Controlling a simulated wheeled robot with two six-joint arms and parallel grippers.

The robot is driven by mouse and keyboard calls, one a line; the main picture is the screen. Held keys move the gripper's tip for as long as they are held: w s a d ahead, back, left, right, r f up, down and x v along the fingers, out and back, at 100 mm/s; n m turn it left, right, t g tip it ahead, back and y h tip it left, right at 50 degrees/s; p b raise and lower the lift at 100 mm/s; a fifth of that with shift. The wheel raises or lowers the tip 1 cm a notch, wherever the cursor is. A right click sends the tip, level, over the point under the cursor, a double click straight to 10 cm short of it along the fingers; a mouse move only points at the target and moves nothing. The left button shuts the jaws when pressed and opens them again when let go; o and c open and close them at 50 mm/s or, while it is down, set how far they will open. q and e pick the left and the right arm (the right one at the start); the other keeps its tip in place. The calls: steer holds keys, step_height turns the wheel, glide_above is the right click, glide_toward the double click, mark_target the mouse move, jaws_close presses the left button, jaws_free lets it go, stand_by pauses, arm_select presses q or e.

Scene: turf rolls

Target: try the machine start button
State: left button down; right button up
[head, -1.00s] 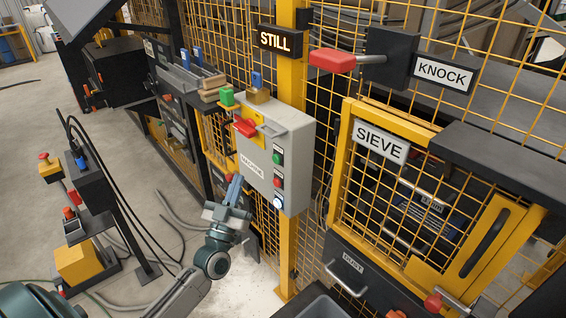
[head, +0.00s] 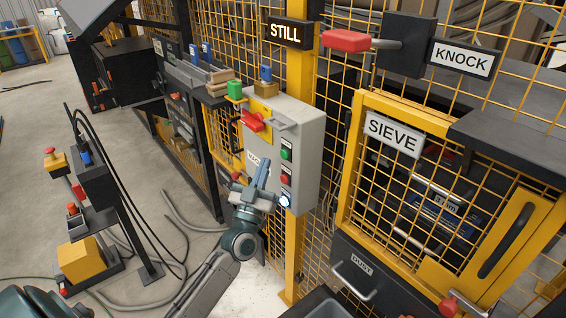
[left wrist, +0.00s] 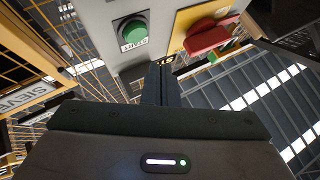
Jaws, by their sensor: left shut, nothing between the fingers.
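The grey machine control box (head: 308,140) hangs on a yellow post. Its front carries a green button (head: 286,155), a red button (head: 285,179) below it and a lit white-blue button (head: 285,201) lowest. In the left wrist view the green button (left wrist: 131,30) has a START label under it. A red rotary handle (head: 253,121) sits on a yellow plate at the box's upper left. My left gripper (head: 264,162) is shut and empty in front of the box, left of the buttons. In the left wrist view its fingertips (left wrist: 161,68) lie right of and below the green button. My right gripper is out of view.
A sign reading STILL (head: 285,33) is on the post above. Right of the box are a yellow mesh fence, a SIEVE door sign (head: 393,134) and a red KNOCK handle (head: 346,41). A stand with buttons and cables (head: 95,180) is at left.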

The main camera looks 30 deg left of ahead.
mark_target(285, 154)
arm_select(q)
steer(key=shift+w+d, duration=0.25)
steer(key=shift+w, duration=0.35)
steer(key=shift+w+d, duration=0.2)
steer(key=shift+w, duration=0.4)
stand_by(0.7)
stand_by(0.5)
steer(key=shift+w+d, duration=0.2)
steer(key=shift+w, duration=0.15)
